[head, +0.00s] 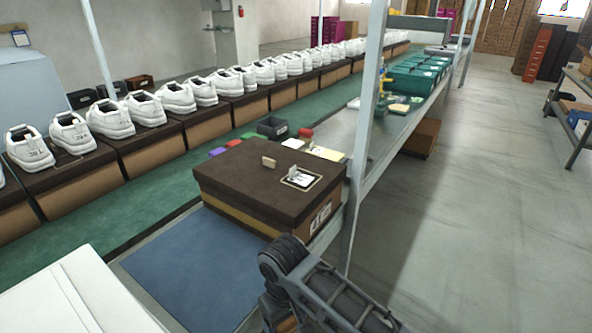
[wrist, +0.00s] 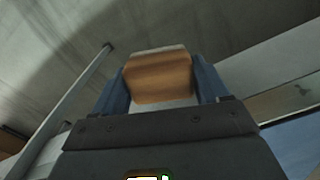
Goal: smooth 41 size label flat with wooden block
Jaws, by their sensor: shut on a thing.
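My gripper (wrist: 160,88) is shut on a wooden block (wrist: 158,72) in the wrist view, with a blue finger on each side. The block has a brown grained face and a paler edge. In the head view my arm is at the bottom centre, in front of the box; the fingers and held block cannot be made out there. A large box with a dark brown lid (head: 235,180) stands on the bench. A small white label (head: 301,181) lies in a pale-outlined frame on the lid, with one part standing up. Its number is too small to read.
A small beige piece (head: 268,161) stands on the lid left of the label. A blue mat (head: 195,262) lies before the box. A grey post (head: 362,140) rises close to the box's right. Small coloured containers and a dark bin (head: 272,127) stand behind. White shoes line the conveyor.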

